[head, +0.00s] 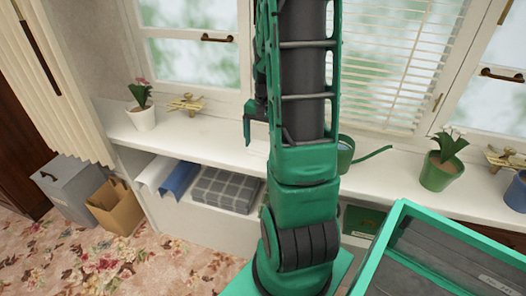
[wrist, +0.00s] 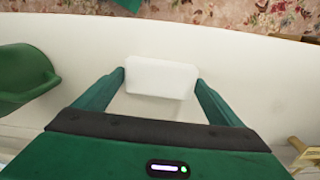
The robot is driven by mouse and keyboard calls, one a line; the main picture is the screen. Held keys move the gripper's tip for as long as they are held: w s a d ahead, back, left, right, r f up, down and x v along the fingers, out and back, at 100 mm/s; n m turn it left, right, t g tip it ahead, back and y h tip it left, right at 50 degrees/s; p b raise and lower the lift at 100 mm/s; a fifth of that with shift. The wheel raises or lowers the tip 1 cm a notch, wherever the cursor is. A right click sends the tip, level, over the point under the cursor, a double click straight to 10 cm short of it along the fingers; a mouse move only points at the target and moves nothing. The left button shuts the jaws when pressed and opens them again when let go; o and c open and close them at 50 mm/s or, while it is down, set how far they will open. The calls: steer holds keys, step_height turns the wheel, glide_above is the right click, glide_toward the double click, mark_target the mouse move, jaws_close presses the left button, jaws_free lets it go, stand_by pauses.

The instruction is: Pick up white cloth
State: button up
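A white folded block, seemingly the white cloth (wrist: 160,77), lies on the white sill in the wrist view. My gripper (wrist: 160,82) is open, with one green finger on each side of it. The fingertips are close to its left and right edges; I cannot tell whether they touch it. In the head view my arm covers the middle of the sill, and I cannot make out this block there. Another white folded cloth (head: 154,174) hangs over the shelf edge below the sill at the left.
The sill (head: 215,146) holds a white flowerpot (head: 143,119), a brass ornament (head: 187,104), a green watering can (head: 345,154) and a green pot (head: 440,173). A blue cloth (head: 180,178) and a grey checked cloth (head: 226,188) lie on the shelf below. Boxes stand at the left.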

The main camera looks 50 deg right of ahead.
mark_target(265, 146)
steer(key=c, duration=0.4)
steer(key=shift+r, duration=0.1)
steer(key=shift+c, duration=0.2)
steer(key=shift+r, duration=0.55)
step_height(265, 146, up, 3)
steer(key=a+r, duration=0.6)
steer(key=a, duration=0.5)
steer(key=shift+a+r, duration=0.35)
steer(key=shift+a, duration=0.05)
